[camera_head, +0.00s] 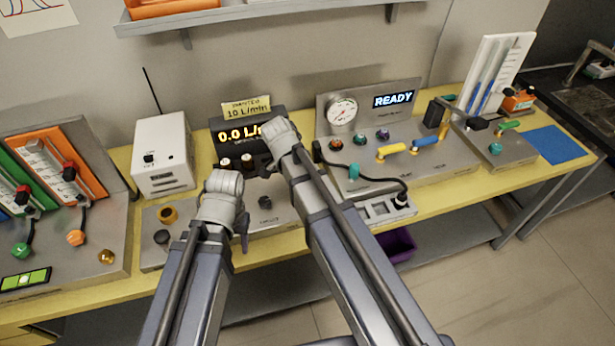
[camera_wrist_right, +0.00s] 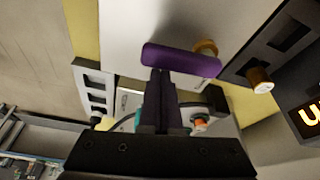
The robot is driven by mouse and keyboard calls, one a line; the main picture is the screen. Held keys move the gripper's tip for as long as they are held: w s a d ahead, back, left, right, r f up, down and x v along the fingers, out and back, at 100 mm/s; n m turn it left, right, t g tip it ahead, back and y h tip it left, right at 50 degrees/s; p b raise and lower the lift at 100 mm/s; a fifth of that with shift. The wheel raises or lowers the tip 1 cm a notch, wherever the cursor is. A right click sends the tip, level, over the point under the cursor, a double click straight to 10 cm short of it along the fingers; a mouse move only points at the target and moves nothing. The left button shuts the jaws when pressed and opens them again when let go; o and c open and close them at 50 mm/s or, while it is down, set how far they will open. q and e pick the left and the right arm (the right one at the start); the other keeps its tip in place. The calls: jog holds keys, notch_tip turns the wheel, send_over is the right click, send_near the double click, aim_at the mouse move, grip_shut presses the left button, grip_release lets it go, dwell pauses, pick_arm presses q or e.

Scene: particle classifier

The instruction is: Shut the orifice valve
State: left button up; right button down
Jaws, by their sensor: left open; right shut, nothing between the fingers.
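A purple bar handle (camera_wrist_right: 182,60) on a brass stem (camera_wrist_right: 206,47) shows in the right wrist view, on a pale panel. No readable label shows whether it is the orifice valve. My right gripper (camera_wrist_right: 160,74) is shut and empty, its fingertips against or just short of the handle's near side; contact cannot be told. In the head view my right arm covers this spot. My left gripper (camera_head: 243,228) is over the panel's left part, mostly hidden by its own wrist. The flow display (camera_head: 238,132) reads 0.0 L/min.
A white box (camera_head: 162,155) stands left of the display. To the right are a gauge (camera_head: 342,110), a READY screen (camera_head: 393,99) and teal (camera_head: 354,171), yellow (camera_head: 391,150) and blue (camera_head: 426,140) valve handles.

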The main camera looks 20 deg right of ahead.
jog(key=shift+s+a, duration=0.1)
jog(key=shift+a, duration=0.15)
jog(key=shift+d, duration=0.15)
dwell(0.5)
jog(key=shift+d, duration=0.6)
pick_arm(q)
jog(key=shift+d, duration=0.15)
pick_arm(e)
jog(key=d, duration=0.2)
jog(key=shift+d, duration=0.35)
pick_arm(q)
notch_tip(320, 180, up, 10)
jog(key=p, duration=0.9)
jog(key=shift+f, duration=0.25)
pick_arm(e)
jog(key=w+v, duration=0.1)
jog(key=v, duration=0.9)
jog(key=shift+a, duration=0.15)
